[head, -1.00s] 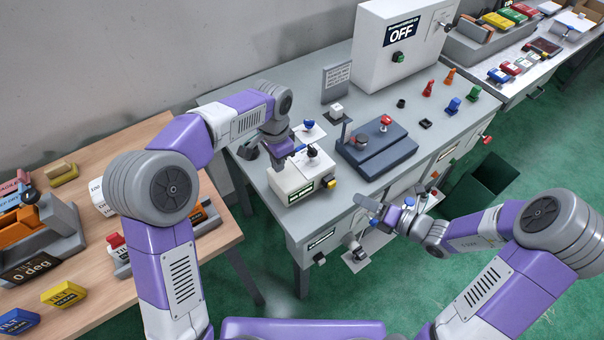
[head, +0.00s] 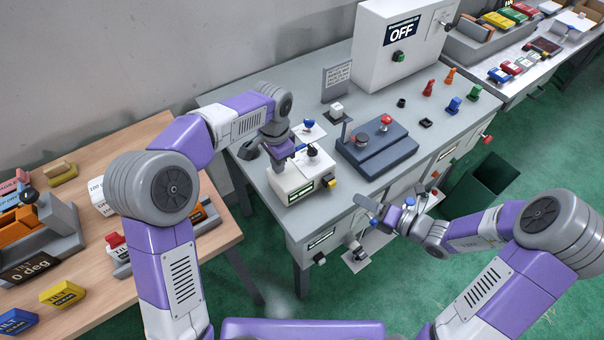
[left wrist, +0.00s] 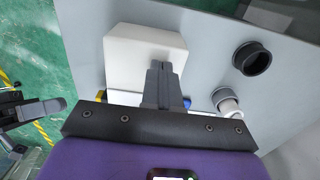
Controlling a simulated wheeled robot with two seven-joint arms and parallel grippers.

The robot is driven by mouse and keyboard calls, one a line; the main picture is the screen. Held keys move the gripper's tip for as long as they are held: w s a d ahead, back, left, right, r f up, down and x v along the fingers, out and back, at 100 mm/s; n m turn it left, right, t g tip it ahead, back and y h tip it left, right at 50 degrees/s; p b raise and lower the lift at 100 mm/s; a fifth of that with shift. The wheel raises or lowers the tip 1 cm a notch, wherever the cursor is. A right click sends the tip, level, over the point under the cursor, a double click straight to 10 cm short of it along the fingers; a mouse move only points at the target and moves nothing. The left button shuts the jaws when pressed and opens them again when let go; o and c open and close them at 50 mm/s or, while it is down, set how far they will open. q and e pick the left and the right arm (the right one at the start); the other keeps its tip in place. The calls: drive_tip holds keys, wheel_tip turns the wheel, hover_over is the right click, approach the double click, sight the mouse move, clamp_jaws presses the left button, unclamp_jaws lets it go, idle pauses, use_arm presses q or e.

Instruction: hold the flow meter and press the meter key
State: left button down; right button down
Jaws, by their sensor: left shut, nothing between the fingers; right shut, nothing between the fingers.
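A white box-shaped meter (head: 290,184) with a dark green display on its front stands at the near left of the grey bench. A yellow key-like block (head: 331,183) sits at its front right corner, and a dark knob (head: 312,150) stands near its top. My left gripper (head: 287,158) is shut and empty at the meter's back left. In the left wrist view its shut fingers (left wrist: 162,68) overlap the white box (left wrist: 125,50); I cannot tell whether they touch. My right gripper (head: 366,204) is shut and empty, in front of the bench edge, apart from the meter.
A dark blue block with a red button (head: 386,121) stands right of the meter. A white cabinet reading OFF (head: 365,40) and several coloured pieces are behind. A dark bin (head: 483,182) is at right. A wooden table (head: 150,262) with tilt blocks is at left.

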use_arm(q)
drive_tip(key=shift+f, duration=0.45)
use_arm(e)
drive_tip(key=shift+f, duration=0.25)
